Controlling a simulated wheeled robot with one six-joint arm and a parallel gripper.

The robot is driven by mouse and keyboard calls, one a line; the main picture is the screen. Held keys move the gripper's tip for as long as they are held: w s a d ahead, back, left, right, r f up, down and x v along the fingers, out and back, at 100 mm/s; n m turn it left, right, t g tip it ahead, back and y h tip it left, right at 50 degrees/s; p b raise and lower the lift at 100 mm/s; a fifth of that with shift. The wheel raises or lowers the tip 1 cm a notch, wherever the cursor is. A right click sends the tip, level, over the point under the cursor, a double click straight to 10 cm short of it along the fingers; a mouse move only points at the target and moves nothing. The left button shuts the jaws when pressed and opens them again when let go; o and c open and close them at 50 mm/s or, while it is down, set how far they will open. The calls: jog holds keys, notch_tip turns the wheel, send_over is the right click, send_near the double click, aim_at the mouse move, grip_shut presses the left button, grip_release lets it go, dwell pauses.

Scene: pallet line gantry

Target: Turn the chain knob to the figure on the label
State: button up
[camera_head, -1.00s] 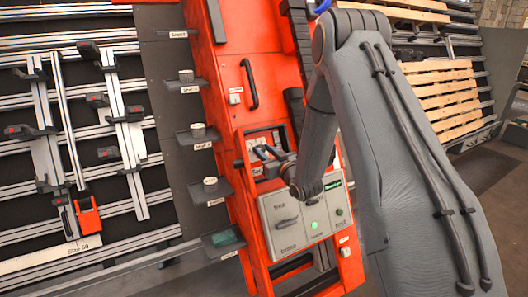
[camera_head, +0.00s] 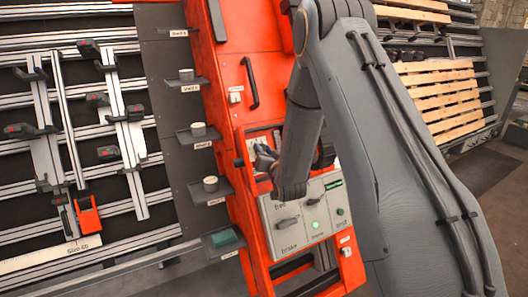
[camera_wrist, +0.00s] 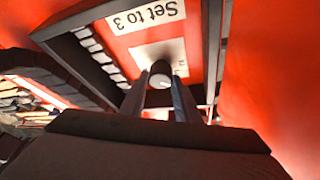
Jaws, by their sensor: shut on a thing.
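The chain knob (camera_wrist: 160,70) shows in the wrist view as a small dark round knob with a pale end, in front of a white dial plate (camera_wrist: 147,53). My gripper (camera_wrist: 160,84) is shut on the knob, one dark finger on each side. A white label (camera_wrist: 145,17) reading "Set to 3" appears upside down above the dial. The dial's figures are mostly hidden or too small to read, so I cannot tell the knob's setting. In the head view the knob is hidden behind my arm.
An orange gantry panel surrounds the recess. Below it is a grey control box (camera_head: 296,211) with a brake lever (camera_head: 287,222) and a lit green button (camera_head: 315,225). A black handle (camera_head: 250,84) is above. Small shelves (camera_head: 203,189) stand to the left. Dark side walls flank the dial closely.

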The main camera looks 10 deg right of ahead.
jog(key=shift+a+r+m+h, duration=0.1)
jog(key=shift+m+h, duration=0.7)
jog(key=shift+m, duration=0.7)
jog(key=shift+g, duration=0.3)
jog(key=o, duration=1)
jog(key=shift+o, duration=0.2)
jog(key=shift+s, duration=0.1)
jog(key=s+b, duration=0.2)
jog(key=s, duration=0.5)
jog(key=shift+s+r, duration=0.3)
jog(key=shift+s, duration=0.1)
